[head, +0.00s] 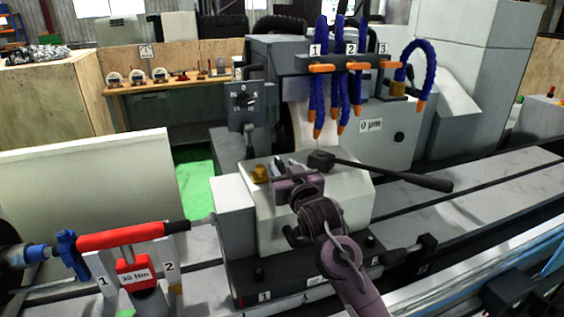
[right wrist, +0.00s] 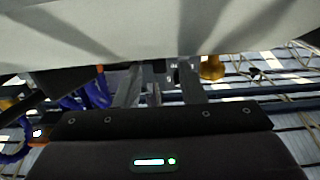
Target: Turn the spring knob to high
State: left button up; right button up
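A brass-coloured knob (head: 260,173) sits on top of the pale tailstock-like block (head: 330,200) in the head view. A brass-coloured piece (right wrist: 212,68) also shows just right of the fingers in the right wrist view. I cannot read a label or setting on it, nor confirm that it is the spring knob. My right gripper (head: 284,172) is over the block, close to the right of the brass knob. In the wrist view its two fingers (right wrist: 158,82) are apart, with nothing clearly held between them. My left gripper is not in view.
A black-handled lever (head: 400,175) extends right from the block. A grey box with a rotary switch (head: 243,97) stands behind. Blue coolant hoses (head: 340,85) hang above. A red-handled 30 Nm tool (head: 135,236) rests in a stand at left front.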

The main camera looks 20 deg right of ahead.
jog(key=shift+w, duration=0.75)
grip_shut()
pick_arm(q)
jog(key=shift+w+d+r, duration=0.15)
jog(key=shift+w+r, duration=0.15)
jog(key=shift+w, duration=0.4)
